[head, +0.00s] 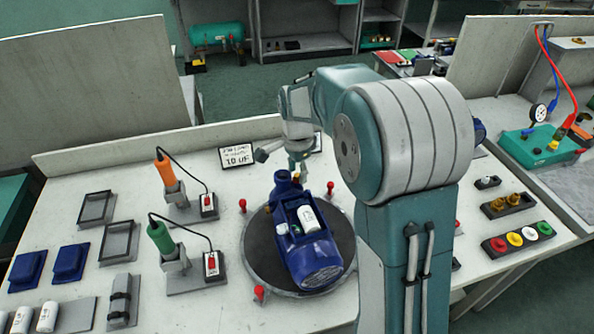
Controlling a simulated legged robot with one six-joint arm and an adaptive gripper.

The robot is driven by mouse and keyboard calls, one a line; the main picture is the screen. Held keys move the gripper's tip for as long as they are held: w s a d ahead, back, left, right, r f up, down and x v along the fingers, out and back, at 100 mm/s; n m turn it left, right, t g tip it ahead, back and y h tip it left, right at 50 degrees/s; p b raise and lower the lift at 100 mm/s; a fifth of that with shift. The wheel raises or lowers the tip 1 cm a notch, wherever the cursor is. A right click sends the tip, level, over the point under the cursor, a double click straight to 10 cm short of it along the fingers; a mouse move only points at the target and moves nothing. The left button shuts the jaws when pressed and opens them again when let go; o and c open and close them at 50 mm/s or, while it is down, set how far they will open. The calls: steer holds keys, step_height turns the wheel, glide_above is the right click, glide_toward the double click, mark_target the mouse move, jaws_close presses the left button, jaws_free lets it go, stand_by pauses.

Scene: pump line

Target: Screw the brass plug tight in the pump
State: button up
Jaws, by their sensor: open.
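The blue pump (312,247) lies on a round dark turntable (262,262) in the middle of the bench. A white cylinder (308,219) sits in its open top. My gripper (298,171) is over the far end of the pump, pointing down, with its jaws open. A small brass-coloured spot, likely the brass plug (296,179), shows just below the fingertips at the pump's far end. It is too small to tell how it sits or whether the fingers touch it.
Red pegs (259,293) stand around the turntable. An orange tool (165,170) and a green tool (160,237) stand in holders at left. A dark tray with brass fittings (512,200) and a coloured-cap tray (516,239) lie at right.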

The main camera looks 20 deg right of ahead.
steer(key=shift+n, duration=0.3)
steer(key=n, duration=0.3)
steer(key=shift+n, duration=0.3)
stand_by(0.4)
jaws_close()
steer(key=m, duration=0.3)
steer(key=shift+f+m, duration=0.1)
steer(key=shift+m, duration=0.2)
